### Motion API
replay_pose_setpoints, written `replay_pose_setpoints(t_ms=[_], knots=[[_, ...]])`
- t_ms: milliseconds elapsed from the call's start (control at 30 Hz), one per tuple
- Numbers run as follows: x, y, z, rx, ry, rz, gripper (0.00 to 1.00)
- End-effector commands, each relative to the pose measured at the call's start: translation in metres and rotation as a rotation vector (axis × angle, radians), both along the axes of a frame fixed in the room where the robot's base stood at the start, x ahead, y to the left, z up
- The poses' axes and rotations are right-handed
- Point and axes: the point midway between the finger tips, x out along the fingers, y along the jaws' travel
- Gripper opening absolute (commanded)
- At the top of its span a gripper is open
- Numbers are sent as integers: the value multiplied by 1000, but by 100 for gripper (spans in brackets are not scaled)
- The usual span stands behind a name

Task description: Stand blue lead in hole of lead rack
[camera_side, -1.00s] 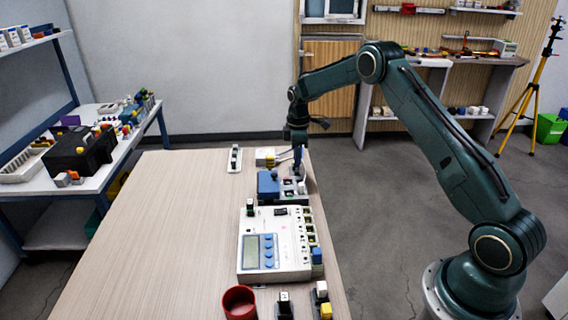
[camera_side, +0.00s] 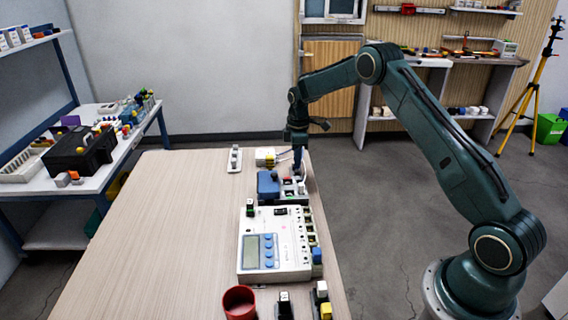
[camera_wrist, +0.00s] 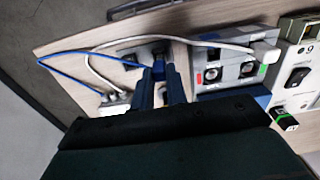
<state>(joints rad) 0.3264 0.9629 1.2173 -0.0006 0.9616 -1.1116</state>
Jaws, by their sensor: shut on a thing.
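My gripper (camera_wrist: 160,88) is shut on the blue plug of the blue lead (camera_wrist: 159,70), with its two dark blue fingers on either side. The lead's thin blue cable (camera_wrist: 72,72) loops left and back to a small pale box (camera_wrist: 114,104). In the side view, my gripper (camera_side: 298,168) is low at the table's far right edge. Dark pieces (camera_wrist: 131,61) beside and beyond the fingertips look like parts of the lead rack. The fingers hide much of it, and I cannot tell whether the plug's tip is in a hole.
A grey block (camera_wrist: 226,88) with two dark openings and red and green marks is just right of the fingers. A white cable (camera_wrist: 187,41) arches over to a white plug (camera_wrist: 265,52) there. A white meter (camera_side: 254,270) stands nearer. The table's left is clear.

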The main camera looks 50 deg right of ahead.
Motion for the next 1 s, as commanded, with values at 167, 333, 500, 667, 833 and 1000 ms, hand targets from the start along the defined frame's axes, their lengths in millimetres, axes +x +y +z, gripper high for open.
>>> replay_pose_setpoints(t_ms=[167, 333, 500, 667, 833, 1000], knots=[[0, 0, -1, 0, 0, 0, 0], [0, 0, -4, 1, 1, 0, 0], [0, 0, -6, 0, 0, 0, 0], [0, 0, -6, 0, 0, 0, 0], [0, 0, -6, 0, 0, 0, 0], [0, 0, -6, 0, 0, 0, 0]])
